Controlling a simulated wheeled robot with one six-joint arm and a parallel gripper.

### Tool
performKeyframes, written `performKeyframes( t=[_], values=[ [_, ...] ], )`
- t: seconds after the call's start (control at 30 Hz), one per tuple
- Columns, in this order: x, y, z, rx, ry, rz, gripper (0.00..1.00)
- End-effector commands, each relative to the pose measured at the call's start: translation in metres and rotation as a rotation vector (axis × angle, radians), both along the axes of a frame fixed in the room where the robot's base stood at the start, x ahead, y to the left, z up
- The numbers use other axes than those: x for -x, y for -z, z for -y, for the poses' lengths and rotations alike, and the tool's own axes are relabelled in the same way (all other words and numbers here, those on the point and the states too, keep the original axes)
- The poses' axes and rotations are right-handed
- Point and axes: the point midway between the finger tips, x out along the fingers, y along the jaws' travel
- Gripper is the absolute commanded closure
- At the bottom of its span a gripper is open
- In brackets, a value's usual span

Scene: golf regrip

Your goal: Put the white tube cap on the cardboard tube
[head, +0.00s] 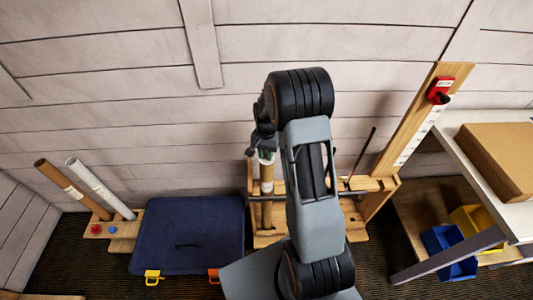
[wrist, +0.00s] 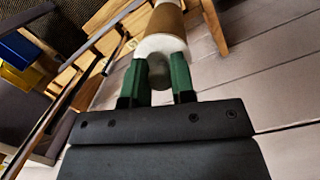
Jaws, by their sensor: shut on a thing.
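The cardboard tube (head: 267,178) stands upright in a wooden stand (head: 270,236), partly behind my arm. My gripper (head: 265,150) is directly above the tube's upper end. In the wrist view the green fingers of my gripper (wrist: 160,80) are shut on the white tube cap (wrist: 160,45). The cap is in line with the end of the brown tube (wrist: 168,18), and no gap shows between them. I cannot tell how far the cap sits on the tube. In the head view the cap (head: 266,158) is a small pale patch below the fingers, mostly hidden.
A brown tube (head: 70,187) and a white tube (head: 98,184) lean in a wooden holder at left. A dark blue case (head: 187,236) lies beside them. A wooden ruler post (head: 415,130) and a shelf with a cardboard box (head: 500,158) stand at right. The wall is close behind.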

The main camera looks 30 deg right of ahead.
Motion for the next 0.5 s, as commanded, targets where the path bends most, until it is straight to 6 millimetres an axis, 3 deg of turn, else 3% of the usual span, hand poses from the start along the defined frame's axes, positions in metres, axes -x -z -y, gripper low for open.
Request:
performKeyframes(
  t=[0.5],
  values=[
    [0.0000, 0.0071, 0.0000, 0.000, 0.000, 0.000, 0.92]
  ],
)
